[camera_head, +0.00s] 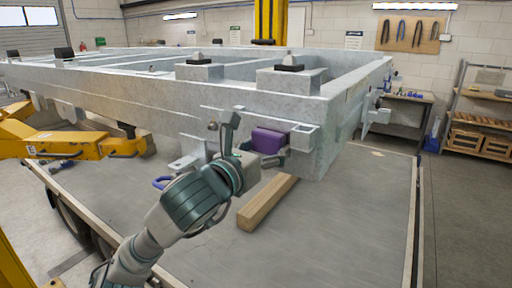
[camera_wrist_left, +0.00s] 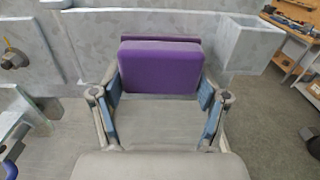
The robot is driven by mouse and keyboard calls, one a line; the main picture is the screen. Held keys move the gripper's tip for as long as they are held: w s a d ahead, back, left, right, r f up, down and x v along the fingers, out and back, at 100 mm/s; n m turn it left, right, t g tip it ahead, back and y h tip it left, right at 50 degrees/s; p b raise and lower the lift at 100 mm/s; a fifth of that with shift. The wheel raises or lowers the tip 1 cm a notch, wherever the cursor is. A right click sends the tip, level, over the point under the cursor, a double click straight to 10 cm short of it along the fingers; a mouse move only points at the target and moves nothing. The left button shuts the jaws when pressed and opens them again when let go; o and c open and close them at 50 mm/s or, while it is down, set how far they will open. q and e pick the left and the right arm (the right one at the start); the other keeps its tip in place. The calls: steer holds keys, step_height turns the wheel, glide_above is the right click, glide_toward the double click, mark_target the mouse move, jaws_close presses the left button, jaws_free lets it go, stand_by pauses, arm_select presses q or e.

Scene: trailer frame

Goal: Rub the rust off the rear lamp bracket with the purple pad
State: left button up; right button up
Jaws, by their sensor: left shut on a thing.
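The purple pad (camera_head: 268,140) is held in my left gripper (camera_head: 255,142), in front of the galvanised trailer frame (camera_head: 100,92). In the left wrist view the pad (camera_wrist_left: 160,65) sits between the two fingers of the left gripper (camera_wrist_left: 158,92), upright and facing the frame's side. A box-shaped bracket (camera_head: 304,137) sticks out just right of the pad; in the left wrist view it is the open box (camera_wrist_left: 252,45). I cannot tell whether it is the lamp bracket, whether the pad touches metal, or where rust is. My right gripper is not in view.
A wooden beam (camera_head: 266,203) lies on the grey deck below the gripper. A yellow lift arm (camera_head: 70,145) reaches under the frame at left. A workbench (camera_head: 405,97) and a shelf with wooden crates (camera_head: 480,143) stand at right. The deck at front right is clear.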

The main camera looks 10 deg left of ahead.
arm_select(q)
steer(key=shift+s+d, duration=0.15)
steer(key=shift+d, duration=0.4)
steer(key=shift+w+a+b, duration=0.2)
steer(key=shift+w+a, duration=0.05)
steer(key=shift+a, duration=0.45)
steer(key=shift+w+a+b, duration=0.15)
steer(key=shift+w+a, duration=0.1)
steer(key=shift+a, duration=0.45)
steer(key=shift+w+a, duration=0.25)
steer(key=shift+a, duration=0.4)
steer(key=shift+w+a, duration=0.2)
steer(key=shift+a, duration=0.45)
steer(key=shift+w+a, duration=0.25)
steer(key=shift+a, duration=0.4)
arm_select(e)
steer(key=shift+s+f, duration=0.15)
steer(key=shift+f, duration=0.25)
arm_select(q)
steer(key=shift+b+v, duration=0.65)
steer(key=shift+v, duration=2.3)
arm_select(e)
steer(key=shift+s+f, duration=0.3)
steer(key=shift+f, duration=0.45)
arm_select(q)
steer(key=shift+s, duration=0.1)
